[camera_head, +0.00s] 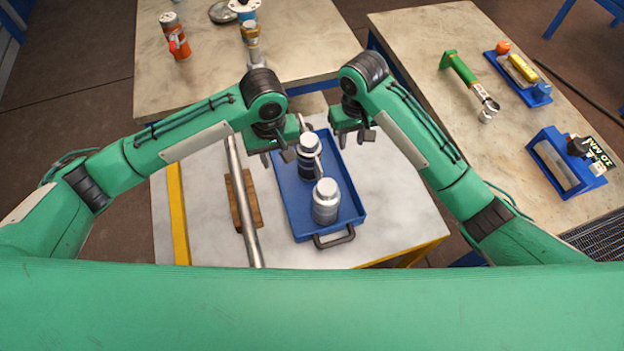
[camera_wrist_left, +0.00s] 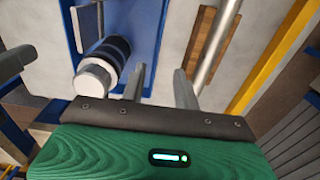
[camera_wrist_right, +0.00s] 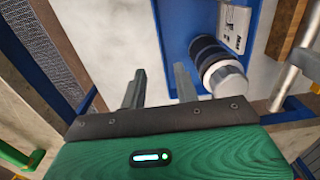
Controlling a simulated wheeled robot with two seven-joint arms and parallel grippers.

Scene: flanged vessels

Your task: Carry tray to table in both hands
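A blue tray (camera_head: 349,212) lies on a pale bench in the head view, with a dark handle (camera_head: 334,238) at its near end. It carries a grey capped vessel (camera_head: 325,205) and a black vessel with a white cap (camera_head: 308,160). The black vessel also shows in the left wrist view (camera_wrist_left: 108,58) and the right wrist view (camera_wrist_right: 210,58). My left gripper (camera_head: 278,155) is open above the tray's left side. My right gripper (camera_head: 354,140) is open by its far right side. Both sets of fingers are apart and hold nothing. Contact with the tray rim cannot be told.
A metal rod (camera_head: 243,205) and a wooden block (camera_head: 234,198) lie left of the tray. A back table (camera_head: 200,75) bears an orange cylinder (camera_head: 174,36) and other parts. A right table (camera_head: 440,100) bears a green-handled tool (camera_head: 460,68) and blue holders (camera_head: 566,164).

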